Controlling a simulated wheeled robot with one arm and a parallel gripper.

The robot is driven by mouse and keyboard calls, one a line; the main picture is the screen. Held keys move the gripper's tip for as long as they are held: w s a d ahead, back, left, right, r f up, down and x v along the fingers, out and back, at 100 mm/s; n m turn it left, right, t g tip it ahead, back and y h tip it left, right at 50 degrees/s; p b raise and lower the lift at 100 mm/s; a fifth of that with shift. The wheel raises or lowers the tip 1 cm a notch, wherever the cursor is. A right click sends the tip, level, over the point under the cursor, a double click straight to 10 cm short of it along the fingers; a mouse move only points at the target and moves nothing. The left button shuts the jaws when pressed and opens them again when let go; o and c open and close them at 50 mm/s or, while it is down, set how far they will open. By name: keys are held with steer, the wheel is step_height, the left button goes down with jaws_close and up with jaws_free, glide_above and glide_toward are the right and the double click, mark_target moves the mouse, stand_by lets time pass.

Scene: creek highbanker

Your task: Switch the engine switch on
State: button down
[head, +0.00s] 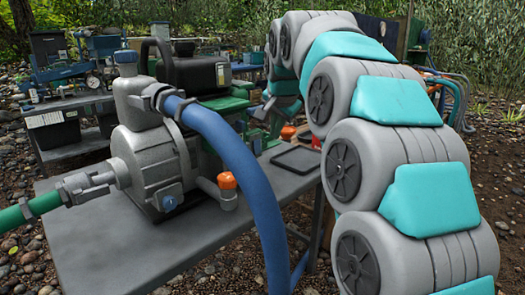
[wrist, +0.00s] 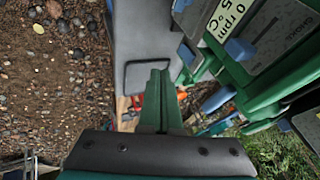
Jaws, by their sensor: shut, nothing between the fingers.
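The pump engine stands on a grey table in the head view, with a black tank (head: 190,72) on top and a grey metal pump housing (head: 150,165) in front. The engine's panel (wrist: 275,35) shows at the upper right of the wrist view, with a display (wrist: 222,22) reading "0 rpm". A blue block (wrist: 239,49) sticks out of the panel; I cannot tell whether it is the engine switch or which way it is set. My gripper (wrist: 160,75) is shut and empty, its green fingers left of the panel and apart from the blue block. The head view partly hides it behind my arm.
A blue hose (head: 225,150) arches across the front of the pump, and a green hose (head: 35,207) joins at the left. A shallow black tray (head: 296,158) lies on the grey table (head: 105,245). More equipment (head: 75,75) stands on benches behind. Pebbly ground surrounds the table.

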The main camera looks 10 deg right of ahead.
mark_target(257, 147)
steer(key=w+a+f, duration=0.2)
steer(key=w+f, duration=0.6)
steer(key=f, duration=0.1)
steer(key=shift+w, duration=0.4)
steer(key=shift+b, duration=0.3)
steer(key=shift+w+a, duration=0.15)
steer(key=shift+r, duration=0.2)
